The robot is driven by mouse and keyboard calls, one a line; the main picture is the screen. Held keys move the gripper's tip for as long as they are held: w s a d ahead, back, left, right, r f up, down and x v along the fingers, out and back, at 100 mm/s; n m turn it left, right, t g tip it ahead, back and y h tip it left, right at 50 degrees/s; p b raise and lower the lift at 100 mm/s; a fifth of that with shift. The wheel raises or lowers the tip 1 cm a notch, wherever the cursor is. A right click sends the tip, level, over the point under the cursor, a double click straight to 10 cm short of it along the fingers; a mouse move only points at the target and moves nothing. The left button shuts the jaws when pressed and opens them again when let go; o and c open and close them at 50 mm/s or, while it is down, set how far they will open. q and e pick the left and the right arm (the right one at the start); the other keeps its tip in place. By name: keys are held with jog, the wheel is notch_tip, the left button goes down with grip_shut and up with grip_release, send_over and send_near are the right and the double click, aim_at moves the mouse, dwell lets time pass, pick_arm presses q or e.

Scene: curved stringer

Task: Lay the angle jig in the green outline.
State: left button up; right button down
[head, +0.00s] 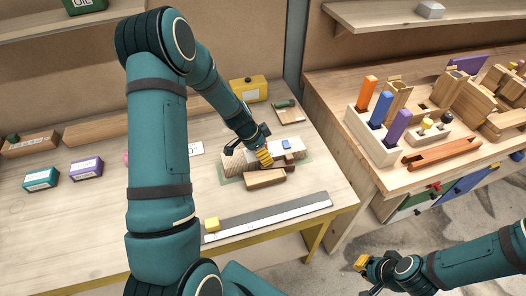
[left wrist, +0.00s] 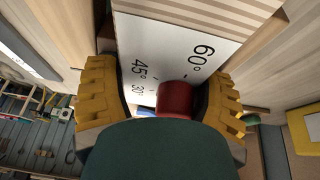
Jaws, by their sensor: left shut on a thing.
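The angle jig (left wrist: 165,45) fills the top of the left wrist view, a white face marked 60°, 45° and 30° with a red knob (left wrist: 175,99). My left gripper (left wrist: 158,95) has its yellow fingers on either side of that knob and is shut on the jig. In the head view my left gripper (head: 263,156) is over the green outline (head: 228,181), beside a pale wooden block (head: 236,158). The blocks and gripper cover most of the outline. Whether the jig touches the table is unclear. My right gripper (head: 361,263) is at the lower right, away from the tables.
A brown wooden block (head: 264,180) lies at the outline's front. A yellow box (head: 248,90) stands behind. The right bench (head: 410,180) holds colored pegs in a block.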

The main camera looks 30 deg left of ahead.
pick_arm(q)
jog(key=o, duration=1.3)
jog(key=p+v, duration=0.1)
jog(key=v, duration=1.1)
jog(key=shift+w+r, duration=0.1)
